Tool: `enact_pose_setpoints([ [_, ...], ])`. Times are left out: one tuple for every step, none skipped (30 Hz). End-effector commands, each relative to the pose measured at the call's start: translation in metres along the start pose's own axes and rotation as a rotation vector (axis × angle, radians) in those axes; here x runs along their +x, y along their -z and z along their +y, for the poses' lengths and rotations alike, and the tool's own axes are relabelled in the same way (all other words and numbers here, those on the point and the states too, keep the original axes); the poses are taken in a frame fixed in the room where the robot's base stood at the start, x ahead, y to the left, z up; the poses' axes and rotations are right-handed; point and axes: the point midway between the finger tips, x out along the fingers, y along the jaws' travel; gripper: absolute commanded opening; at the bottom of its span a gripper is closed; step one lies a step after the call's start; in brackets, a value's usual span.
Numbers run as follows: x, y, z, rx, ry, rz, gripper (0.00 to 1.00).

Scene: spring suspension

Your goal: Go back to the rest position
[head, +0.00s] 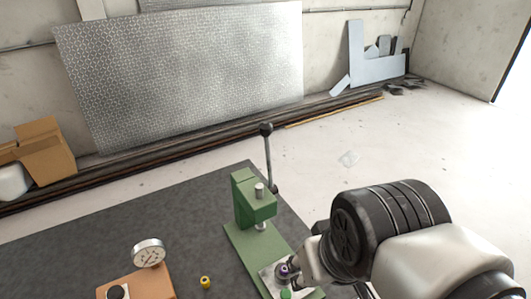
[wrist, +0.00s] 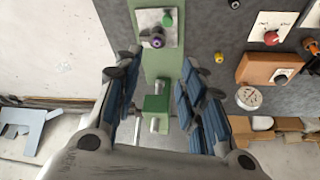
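My gripper (wrist: 162,62) is open, with its two blue-padded fingers wide apart and nothing between the pads. In the wrist view, the green press (wrist: 156,104) shows between and beyond the fingers. In the head view, the press (head: 252,205) stands upright on the dark table, with a black-knobbed lever (head: 268,155). My arm (head: 400,235) reaches in from the right, beside the press. The fingers are mostly hidden there. A purple-topped piece (wrist: 157,40) and a green knob (wrist: 168,19) sit on the press's metal plate (wrist: 143,20).
A dial gauge (head: 148,252) is on an orange-brown block (head: 150,284) at the front left. A small yellow piece (head: 205,282) lies on the dark table (head: 90,232). A cardboard box (head: 45,150) and a large patterned panel (head: 185,75) stand by the wall. Floor right of the table is mostly clear.

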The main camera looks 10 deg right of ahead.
Motion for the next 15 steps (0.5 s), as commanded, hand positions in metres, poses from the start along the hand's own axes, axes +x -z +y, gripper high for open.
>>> enact_pose_setpoints([
  [-0.0034,-0.0055,0.0000,0.005,0.000,0.021,0.38],
  [-0.0044,-0.0079,0.0000,0.007,-0.001,0.028,0.38],
  [-0.0052,-0.0105,0.0000,0.010,-0.001,0.034,0.38],
  [-0.0058,-0.0116,0.0000,0.011,-0.001,0.038,0.38],
  [-0.0060,-0.0124,0.0000,0.012,-0.001,0.040,0.38],
  [-0.0062,-0.0130,0.0000,0.013,-0.001,0.041,0.38],
  [-0.0062,-0.0132,0.0000,0.013,-0.001,0.042,0.38],
  [-0.0062,-0.0133,0.0000,0.013,-0.001,0.041,0.38],
  [-0.0062,-0.0132,0.0000,0.013,-0.001,0.041,0.38],
  [-0.0062,-0.0131,0.0000,0.013,-0.001,0.041,0.38],
  [-0.0062,-0.0130,0.0000,0.013,-0.001,0.041,0.38],
  [-0.0062,-0.0130,0.0000,0.013,-0.001,0.041,0.38],
  [-0.0061,-0.0130,0.0000,0.013,-0.001,0.041,0.38],
  [-0.0055,-0.0132,0.0000,0.013,-0.001,0.041,0.38],
  [-0.0035,-0.0139,-0.0001,0.013,-0.001,0.041,0.38],
])
